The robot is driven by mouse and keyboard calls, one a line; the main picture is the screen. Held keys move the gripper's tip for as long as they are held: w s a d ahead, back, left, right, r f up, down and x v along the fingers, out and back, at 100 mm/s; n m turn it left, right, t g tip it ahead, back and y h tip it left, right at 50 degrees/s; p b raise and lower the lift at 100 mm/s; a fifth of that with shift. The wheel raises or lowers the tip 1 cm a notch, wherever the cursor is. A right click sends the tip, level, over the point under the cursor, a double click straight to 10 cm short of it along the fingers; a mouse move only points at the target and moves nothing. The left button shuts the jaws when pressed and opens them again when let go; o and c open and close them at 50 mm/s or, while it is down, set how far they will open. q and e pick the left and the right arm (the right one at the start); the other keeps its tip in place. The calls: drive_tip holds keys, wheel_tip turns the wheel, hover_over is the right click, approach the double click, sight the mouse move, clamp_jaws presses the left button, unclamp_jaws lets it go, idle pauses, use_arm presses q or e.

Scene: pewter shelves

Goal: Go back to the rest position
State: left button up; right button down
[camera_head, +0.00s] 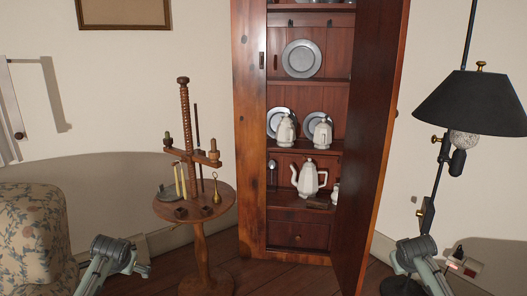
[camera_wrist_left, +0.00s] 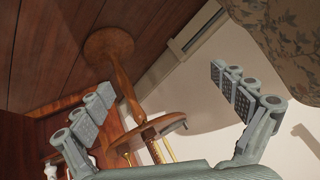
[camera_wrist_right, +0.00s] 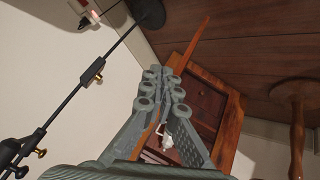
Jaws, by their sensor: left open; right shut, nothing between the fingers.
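In the left wrist view my left gripper (camera_wrist_left: 162,82) is open, its padded fingers wide apart with nothing between them. Behind them shows the round wooden stand, seen from a tilted angle. In the right wrist view my right gripper (camera_wrist_right: 162,78) is shut with its fingertips together and nothing held. In the head view parts of my left arm (camera_head: 112,252) and right arm (camera_head: 420,258) show at the bottom, left and right. The fingers cannot be made out clearly there.
A wooden candle stand (camera_head: 195,207) is at centre left, beside a floral armchair (camera_head: 32,225). A tall cupboard (camera_head: 250,130) holds pewter plates and white pots. Its open door (camera_head: 372,130) juts forward. A black lamp (camera_head: 470,103) stands right. Wooden floor lies between.

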use_arm(q)
drive_tip(key=s+d+f+g+h, duration=0.1)
drive_tip(key=s+d+f, duration=0.3)
drive_tip(key=s, duration=0.8)
drive_tip(key=s+d+f+g, duration=0.1)
drive_tip(key=s+d+f, duration=0.3)
drive_tip(key=s+f, duration=0.3)
drive_tip(key=s+d+f+m+g+h, duration=0.1)
drive_tip(key=s+d+f, duration=0.3)
drive_tip(key=s, duration=1.3)
drive_tip(key=shift+s+d+f+g+h, duration=0.15)
drive_tip(key=shift+d+f+g+h, duration=0.15)
drive_tip(key=shift+f, duration=0.45)
use_arm(e)
drive_tip(key=s+a+f+g+y, duration=0.1)
drive_tip(key=s+a+f, duration=0.3)
drive_tip(key=s, duration=0.8)
drive_tip(key=s+a+f+g, duration=0.1)
drive_tip(key=s+a+f, duration=0.3)
drive_tip(key=s+f, duration=0.3)
drive_tip(key=s+a+f+n+g+y, duration=0.1)
drive_tip(key=s+a+f, duration=0.3)
drive_tip(key=s, duration=1.3)
drive_tip(key=shift+s+a+f+y, duration=0.15)
drive_tip(key=shift+a+f+y, duration=0.15)
drive_tip(key=shift+f, duration=0.45)
drive_tip(key=shift+d, duration=0.1)
